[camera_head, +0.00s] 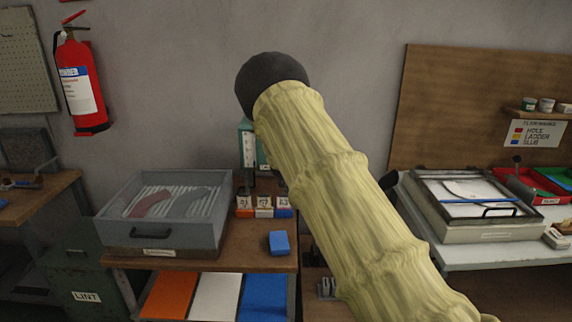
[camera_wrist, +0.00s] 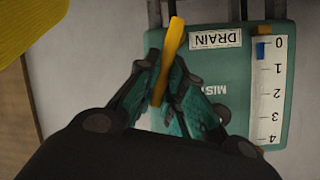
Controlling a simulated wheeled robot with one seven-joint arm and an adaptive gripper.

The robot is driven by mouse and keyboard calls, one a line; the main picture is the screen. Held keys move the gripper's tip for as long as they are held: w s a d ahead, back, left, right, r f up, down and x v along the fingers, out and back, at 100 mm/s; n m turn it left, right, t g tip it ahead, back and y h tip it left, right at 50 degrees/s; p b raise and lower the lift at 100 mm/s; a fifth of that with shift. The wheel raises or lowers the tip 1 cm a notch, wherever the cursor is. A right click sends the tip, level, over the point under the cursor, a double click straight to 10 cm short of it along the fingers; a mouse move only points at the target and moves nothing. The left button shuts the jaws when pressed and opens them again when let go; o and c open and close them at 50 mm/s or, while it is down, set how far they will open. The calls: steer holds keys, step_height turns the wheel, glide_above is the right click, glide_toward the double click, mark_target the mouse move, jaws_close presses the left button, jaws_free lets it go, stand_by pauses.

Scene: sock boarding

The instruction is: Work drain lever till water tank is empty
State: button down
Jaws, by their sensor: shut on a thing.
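The teal water tank (camera_wrist: 215,65) fills much of the wrist view, with a white DRAIN label (camera_wrist: 215,39) on it. A yellow drain lever (camera_wrist: 172,50) stands tilted beside the label. My gripper (camera_wrist: 165,78) is shut on the lever, its two fingers on either side. The white gauge (camera_wrist: 270,90) on the right is marked 0 to 4, and a short blue mark (camera_wrist: 262,51) sits between 0 and 1. In the head view a sliver of the tank (camera_head: 246,146) shows behind my arm, which hides the lever and my gripper there.
Small labelled blocks (camera_head: 264,207) and a blue block (camera_head: 279,243) are on the bench below the tank. A white-topped press (camera_head: 490,233) stands to the right. A yellow shape (camera_wrist: 30,28) fills the wrist view's upper left corner.

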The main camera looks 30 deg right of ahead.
steer(key=shift+s+f, duration=0.1)
steer(key=shift+f, duration=0.1)
steer(key=c, duration=1.6)
jaws_free()
steer(key=shift+o, duration=0.5)
steer(key=shift+r, duration=0.15)
steer(key=v, duration=1.2)
